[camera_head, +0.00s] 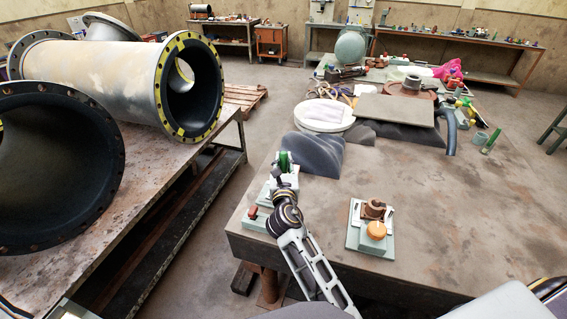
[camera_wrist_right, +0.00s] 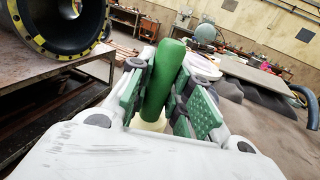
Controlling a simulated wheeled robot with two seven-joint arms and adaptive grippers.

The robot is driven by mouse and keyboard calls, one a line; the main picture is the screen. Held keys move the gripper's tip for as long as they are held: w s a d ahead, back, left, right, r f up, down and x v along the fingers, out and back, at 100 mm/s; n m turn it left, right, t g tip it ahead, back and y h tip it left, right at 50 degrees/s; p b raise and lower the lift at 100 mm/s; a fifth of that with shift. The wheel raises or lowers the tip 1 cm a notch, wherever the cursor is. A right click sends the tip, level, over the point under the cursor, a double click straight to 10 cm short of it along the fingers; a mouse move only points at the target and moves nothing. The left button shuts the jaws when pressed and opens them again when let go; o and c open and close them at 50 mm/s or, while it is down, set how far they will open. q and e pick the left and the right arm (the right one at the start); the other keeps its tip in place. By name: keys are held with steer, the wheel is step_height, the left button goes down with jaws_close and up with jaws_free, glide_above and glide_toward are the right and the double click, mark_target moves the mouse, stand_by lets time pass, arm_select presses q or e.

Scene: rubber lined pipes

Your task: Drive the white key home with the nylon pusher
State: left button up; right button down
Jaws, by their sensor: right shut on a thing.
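My right gripper (camera_head: 284,160) is over the near left corner of the big table. It is shut on a green cylinder, which the right wrist view shows upright between the padded fingers (camera_wrist_right: 168,95). The green cylinder (camera_wrist_right: 163,75) has a pale part (camera_wrist_right: 152,124) at its lower end; it looks like the pusher, but I cannot be sure. A pale green fixture (camera_head: 356,238) with white parts, a rust-brown round piece (camera_head: 374,208) and an orange knob (camera_head: 376,230) stands right of the arm. I cannot make out the white key. My left gripper is not in view.
A second green base with a red-brown knob (camera_head: 253,211) sits at the table corner, close beside my gripper. Dark grey foam (camera_head: 318,153) lies behind it. Large flanged pipes (camera_head: 110,75) rest on the left bench. The table's right part is clear.

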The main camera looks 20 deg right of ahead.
steer(key=shift+f, duration=0.65)
stand_by(1.1)
steer(key=shift+r, duration=0.1)
steer(key=shift+r+p, duration=3.65)
steer(key=shift+p, duration=0.3)
steer(key=shift+a, duration=0.1)
steer(key=shift+a+r+n+y, duration=1)
steer(key=shift+r+n+y, duration=0.3)
steer(key=shift+r+y, duration=0.9)
steer(key=b, duration=0.3)
glide_toward(283, 152)
steer(key=w+d+f, duration=0.2)
steer(key=d+f, duration=0.2)
steer(key=f, duration=0.3)
steer(key=shift+f+n+t+y, duration=0.3)
steer(key=shift+w+d+r, duration=0.1)
steer(key=shift+w+r, duration=0.05)
steer(key=shift+r, duration=0.05)
